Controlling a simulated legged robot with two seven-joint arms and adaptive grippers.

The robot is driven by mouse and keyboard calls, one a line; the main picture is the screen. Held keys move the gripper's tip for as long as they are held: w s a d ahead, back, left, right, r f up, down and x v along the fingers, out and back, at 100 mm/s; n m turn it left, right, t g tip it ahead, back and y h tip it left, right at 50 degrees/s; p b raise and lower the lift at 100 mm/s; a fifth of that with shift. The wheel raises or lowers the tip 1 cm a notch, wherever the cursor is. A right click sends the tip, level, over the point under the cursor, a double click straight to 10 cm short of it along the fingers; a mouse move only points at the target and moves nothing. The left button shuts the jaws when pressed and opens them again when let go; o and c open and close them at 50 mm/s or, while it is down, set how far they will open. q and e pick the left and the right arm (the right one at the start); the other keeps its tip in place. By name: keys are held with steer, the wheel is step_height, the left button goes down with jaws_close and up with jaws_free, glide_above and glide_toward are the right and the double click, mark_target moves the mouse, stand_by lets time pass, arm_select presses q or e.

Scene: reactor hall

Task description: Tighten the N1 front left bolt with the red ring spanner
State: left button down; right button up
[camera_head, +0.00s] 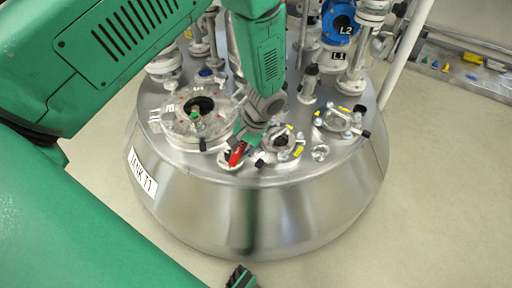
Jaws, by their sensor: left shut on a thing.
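My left gripper (247,137) reaches down from the top over the front of the steel tank lid and is shut on the red ring spanner (238,153). Only a short red piece of the spanner shows; the rest is hidden by the fingers. The red piece is above a small fitting near the lid's front edge; I cannot tell whether its ring is around a bolt. No N1 label is readable, so I cannot pick out the front left bolt. What seems to be my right gripper (240,277) shows only as a dark green tip at the bottom edge.
The tank (285,215) carries a large round flange (172,125) left of the gripper and a smaller flange with yellow tags (297,152) close to its right. A blue valve (341,22) and pipes stand behind. A tool tray (468,76) lies at the right.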

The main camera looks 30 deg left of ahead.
arm_select(q)
steer(key=a+m, duration=0.2)
steer(key=a+m+t+p, duration=0.1)
steer(key=m, duration=0.1)
steer(key=w+a+m+p, duration=0.1)
steer(key=a, duration=0.1)
steer(key=shift+a+r+m+t+y, duration=0.15)
steer(key=shift+a+m+t+y, duration=0.15)
steer(key=shift+m+t, duration=0.1)
steer(key=shift+w+a+m+t+p, duration=0.3)
steer(key=shift+a+m+p, duration=0.1)
steer(key=shift+a+m, duration=0.25)
steer(key=shift+d, duration=0.15)
